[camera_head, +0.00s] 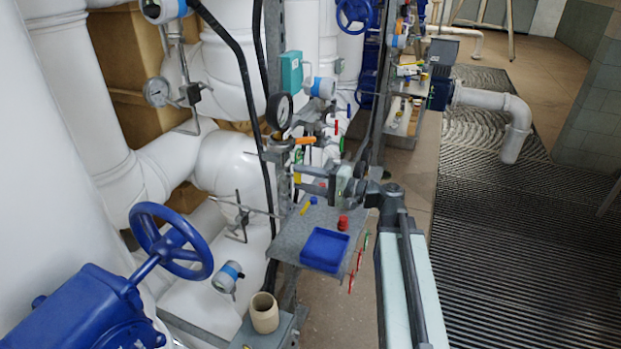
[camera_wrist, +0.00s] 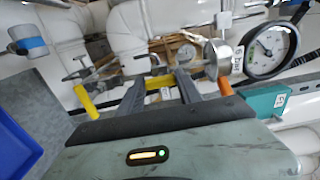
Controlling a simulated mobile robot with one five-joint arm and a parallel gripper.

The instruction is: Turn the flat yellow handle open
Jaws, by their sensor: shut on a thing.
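The flat yellow handle (camera_wrist: 159,83) shows between my two fingertips in the wrist view. In the head view the yellow handle (camera_head: 297,177) is a small strip at the pipework, below an orange handle (camera_head: 305,141). My gripper (camera_head: 303,180) reaches left to it and is shut on it. In the wrist view my gripper (camera_wrist: 160,80) has one finger on each side of the handle. The fingers partly hide the handle and its valve body, so I cannot tell its exact angle.
A grey shelf (camera_head: 290,243) below carries a blue tray (camera_head: 325,249), a red knob (camera_head: 343,223) and another yellow handle (camera_head: 308,205). A round gauge (camera_head: 279,110) and a teal box (camera_head: 291,72) are above. A blue handwheel (camera_head: 172,240) stands at left. Ribbed floor (camera_head: 510,250) at right is clear.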

